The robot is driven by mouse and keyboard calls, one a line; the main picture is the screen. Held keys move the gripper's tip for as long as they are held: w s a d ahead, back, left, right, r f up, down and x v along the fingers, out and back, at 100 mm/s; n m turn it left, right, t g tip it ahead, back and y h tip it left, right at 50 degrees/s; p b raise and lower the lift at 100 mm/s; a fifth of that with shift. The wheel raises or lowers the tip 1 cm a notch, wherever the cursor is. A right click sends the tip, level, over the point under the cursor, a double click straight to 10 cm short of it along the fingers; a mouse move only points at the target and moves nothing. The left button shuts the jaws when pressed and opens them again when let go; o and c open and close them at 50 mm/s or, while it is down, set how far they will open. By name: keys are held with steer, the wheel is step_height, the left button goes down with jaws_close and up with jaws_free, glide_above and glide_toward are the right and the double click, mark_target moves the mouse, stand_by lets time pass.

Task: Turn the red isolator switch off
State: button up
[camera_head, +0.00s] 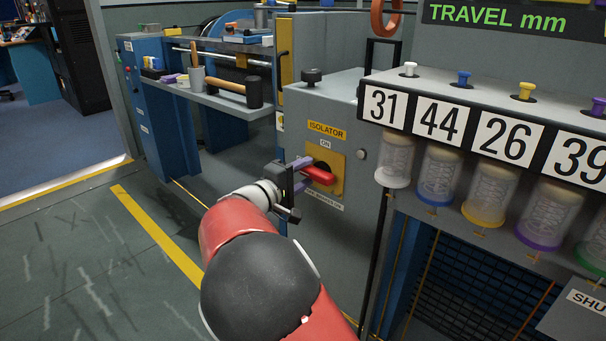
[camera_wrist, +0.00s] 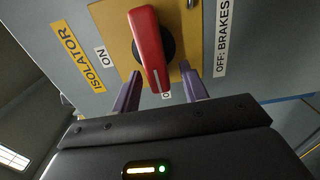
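The red isolator switch handle (camera_head: 319,176) sits on a yellow plate (camera_head: 338,184) on the front of a grey cabinet. An ON label is above it in the head view. In the wrist view the handle (camera_wrist: 148,45) points toward my gripper (camera_wrist: 160,92), away from the ON label (camera_wrist: 102,55) at its side. Another small label is partly hidden by the handle's tip. My gripper (camera_head: 301,175) is open, its purple fingers on either side of the handle's outer end. Gaps show beside the handle; I see no clear contact.
A round knob (camera_head: 312,76) stands on the cabinet top. To the right is a row of numbered gauges (camera_head: 439,174) with coloured caps. At the left a shelf (camera_head: 215,101) holds a mallet (camera_head: 240,91) and a grey cup. The floor at the left is clear.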

steer(key=shift+s+a, duration=0.1)
steer(key=v, duration=0.7)
steer(key=shift+s+a, duration=0.15)
steer(key=shift+s, duration=0.1)
steer(key=shift+a, duration=0.1)
